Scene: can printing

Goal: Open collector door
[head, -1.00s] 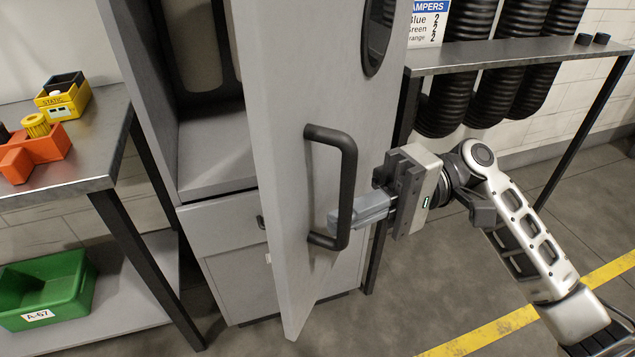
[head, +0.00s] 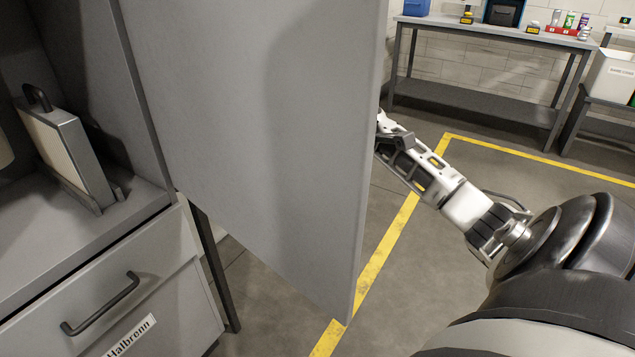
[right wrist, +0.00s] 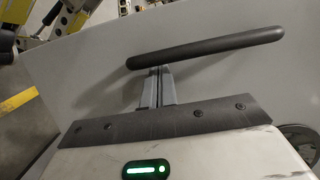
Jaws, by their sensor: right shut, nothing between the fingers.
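The grey collector door (head: 250,130) stands swung wide, with its inner face filling the middle of the head view. The collector cabinet (head: 150,190) is open at the left. My right arm reaches behind the door, so its gripper is hidden in the head view. In the right wrist view my right gripper (right wrist: 154,76) is shut and empty, close to the door's outer face. Its fingertips are at the dark bar handle (right wrist: 205,49), near one end; I cannot tell whether they touch it. My left gripper is not in view.
A framed panel (head: 62,150) with a dark handle stands inside the cabinet. Below is a drawer with a dark pull (head: 100,303). A workbench (head: 490,33) with small items stands at the back. Floor with yellow lines (head: 385,248) is clear right of the door.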

